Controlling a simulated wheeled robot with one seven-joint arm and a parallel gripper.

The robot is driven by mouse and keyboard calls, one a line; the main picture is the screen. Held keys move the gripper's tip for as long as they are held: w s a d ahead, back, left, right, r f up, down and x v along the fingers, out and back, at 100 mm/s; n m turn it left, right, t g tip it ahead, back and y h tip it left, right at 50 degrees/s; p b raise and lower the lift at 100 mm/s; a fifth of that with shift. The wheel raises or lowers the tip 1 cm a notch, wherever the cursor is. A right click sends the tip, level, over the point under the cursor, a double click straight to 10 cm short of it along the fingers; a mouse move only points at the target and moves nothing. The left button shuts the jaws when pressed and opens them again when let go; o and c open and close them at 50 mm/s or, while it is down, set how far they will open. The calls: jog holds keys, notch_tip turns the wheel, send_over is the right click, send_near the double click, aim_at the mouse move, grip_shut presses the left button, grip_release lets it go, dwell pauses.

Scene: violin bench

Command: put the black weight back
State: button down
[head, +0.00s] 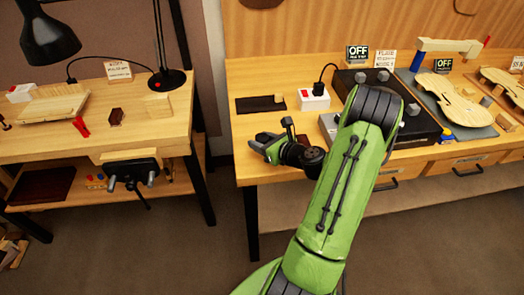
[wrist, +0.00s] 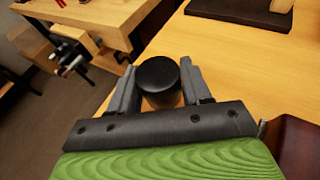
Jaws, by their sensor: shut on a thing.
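The black weight (wrist: 158,76) shows in the wrist view as a short, dark, round-topped cylinder. It sits between the two grey fingers of my gripper (wrist: 158,68), which is shut on it. In the head view my gripper (head: 268,146) is at the left front part of the right bench (head: 258,172), near its front edge. The weight is not clear to see there. I cannot tell whether its base touches the bench top.
A dark mat (head: 258,104) with a wooden block (head: 279,97) lies behind my gripper. A white switch box (head: 314,99) stands beside it. A black case (head: 402,126) with grey pieces on top is to the right. A gap separates the left bench (head: 60,120).

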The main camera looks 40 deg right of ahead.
notch_tip(320, 180, down, 2)
jog(key=shift+f+b, duration=0.25)
jog(key=shift+b, duration=0.05)
jog(key=shift+r, duration=0.15)
jog(key=shift+c, duration=2.4)
grip_release()
